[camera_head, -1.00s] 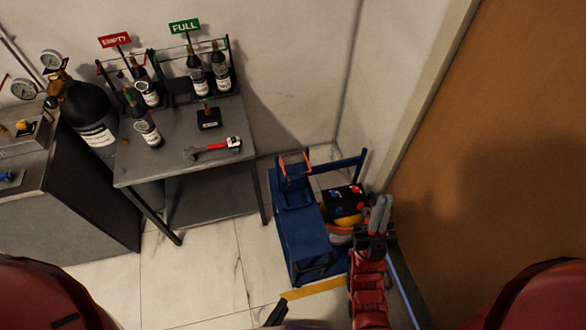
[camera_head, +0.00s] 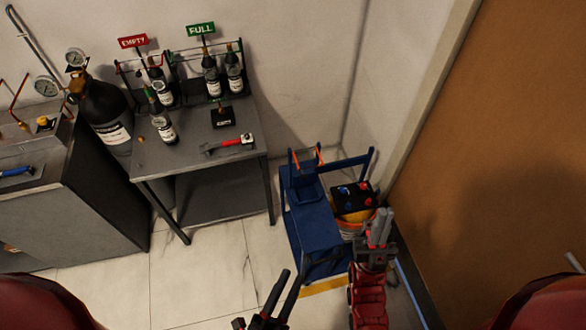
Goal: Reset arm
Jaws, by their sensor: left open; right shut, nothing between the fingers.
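My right gripper (camera_head: 379,226) is at the end of a red arm at the lower right of centre, fingers pointing up in the picture. Its two grey fingers are together with nothing between them. It appears in front of the blue cart's right side. My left gripper (camera_head: 288,277) shows at the bottom centre, with its dark fingers apart and empty. It overlaps the floor and the front of the cart in the picture. Most of the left arm is hidden below the frame edge.
A blue cart (camera_head: 311,229) stands beside a bucket (camera_head: 352,229) with a black box (camera_head: 353,198) on top. A grey table (camera_head: 191,168) holds bottles, a rack and a red-handled wrench (camera_head: 229,144). A brown door (camera_head: 500,150) is at right. Floor (camera_head: 205,275) is clear at lower left.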

